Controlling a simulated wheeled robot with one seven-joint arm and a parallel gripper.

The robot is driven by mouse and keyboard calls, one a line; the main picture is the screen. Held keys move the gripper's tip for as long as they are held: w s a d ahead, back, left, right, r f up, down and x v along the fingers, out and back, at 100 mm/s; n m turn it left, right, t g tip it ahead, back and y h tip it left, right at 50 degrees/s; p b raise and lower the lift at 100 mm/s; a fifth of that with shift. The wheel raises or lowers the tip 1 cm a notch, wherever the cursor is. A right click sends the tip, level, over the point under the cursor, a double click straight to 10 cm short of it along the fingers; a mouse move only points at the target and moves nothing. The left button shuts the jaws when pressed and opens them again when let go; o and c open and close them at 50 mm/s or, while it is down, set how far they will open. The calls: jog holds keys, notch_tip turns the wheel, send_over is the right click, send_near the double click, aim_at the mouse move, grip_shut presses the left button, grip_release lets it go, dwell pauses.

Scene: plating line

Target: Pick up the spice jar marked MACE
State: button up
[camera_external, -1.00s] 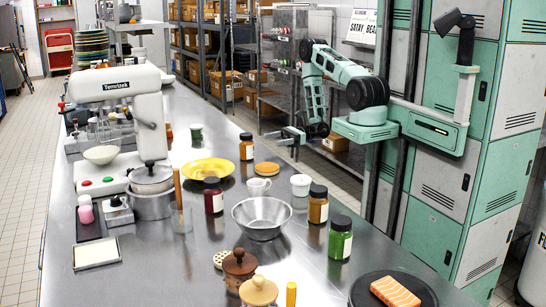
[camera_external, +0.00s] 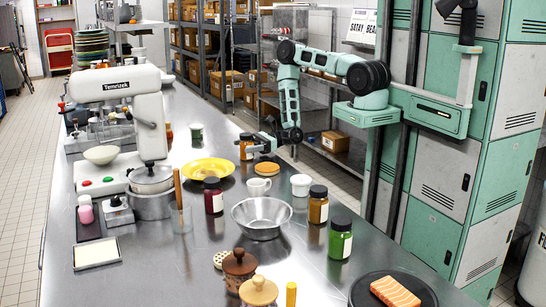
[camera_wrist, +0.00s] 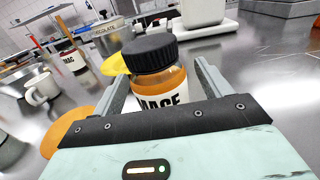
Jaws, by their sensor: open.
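A spice jar with a black lid, orange-yellow contents and a white label (camera_wrist: 165,85) stands upright on the steel counter. Its label reads "ACE", with a letter before it partly hidden. In the external view the same jar (camera_external: 245,152) stands at the counter's right edge, partly covered by my fingers. My gripper (camera_external: 254,143) is at the jar, low over the counter. In the wrist view the open fingers (camera_wrist: 160,70) stand on either side of the jar. I cannot tell whether they touch it.
Near the jar are an orange disc (camera_external: 267,169), a white mug (camera_external: 259,187) and a yellow plate (camera_external: 208,168). A dark red jar (camera_external: 213,202), an orange-brown jar (camera_external: 318,209) and a green jar (camera_external: 340,244) stand nearer the camera. A metal bowl (camera_external: 262,218) lies between them.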

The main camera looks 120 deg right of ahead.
jog(key=c, duration=1.2)
jog(key=shift+r, duration=0.1)
